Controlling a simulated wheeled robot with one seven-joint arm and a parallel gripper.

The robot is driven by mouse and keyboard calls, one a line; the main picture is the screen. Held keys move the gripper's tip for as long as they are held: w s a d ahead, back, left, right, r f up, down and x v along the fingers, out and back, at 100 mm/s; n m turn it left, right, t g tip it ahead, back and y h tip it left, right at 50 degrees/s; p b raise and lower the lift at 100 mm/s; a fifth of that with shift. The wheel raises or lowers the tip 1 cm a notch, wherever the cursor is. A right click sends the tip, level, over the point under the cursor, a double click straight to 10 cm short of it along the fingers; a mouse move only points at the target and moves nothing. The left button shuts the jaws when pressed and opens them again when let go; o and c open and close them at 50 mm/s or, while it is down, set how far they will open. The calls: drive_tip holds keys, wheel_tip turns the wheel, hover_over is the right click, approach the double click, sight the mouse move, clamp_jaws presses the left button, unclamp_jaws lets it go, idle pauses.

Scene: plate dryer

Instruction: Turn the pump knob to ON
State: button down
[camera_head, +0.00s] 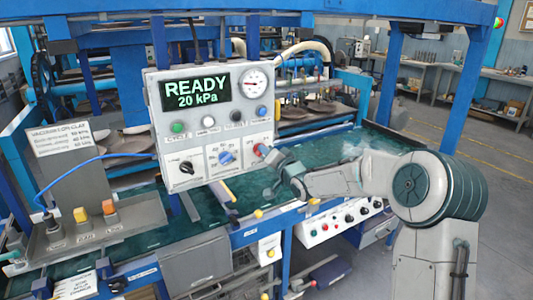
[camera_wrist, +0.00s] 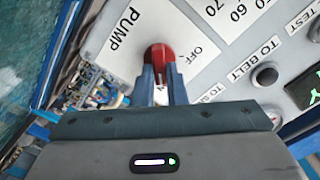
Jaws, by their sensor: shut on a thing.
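The red pump knob (camera_wrist: 160,56) sits on a white plate marked PUMP and OFF in the wrist view. My gripper (camera_wrist: 163,85) is shut on this knob, one finger on each side of it. The ON mark does not show, and the fingers hide the knob's lower part. In the head view the red knob (camera_head: 260,150) is at the right edge of the grey control panel (camera_head: 158,100), with my gripper (camera_head: 270,156) against it.
The panel display (camera_head: 196,93) reads READY 20 kPa. A pressure gauge (camera_head: 252,83), a blue selector knob (camera_head: 226,157) and a black knob (camera_head: 187,167) are on the same panel. A teal work surface (camera_head: 140,240) lies below, with yellow and orange levers at the left.

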drive_tip(key=c, duration=1.5)
unclamp_jaws()
drive_tip(key=shift+o, duration=0.2)
drive_tip(key=b+v, duration=0.2)
drive_tip(key=v, duration=1.1)
drive_tip(key=shift+s+d, duration=0.3)
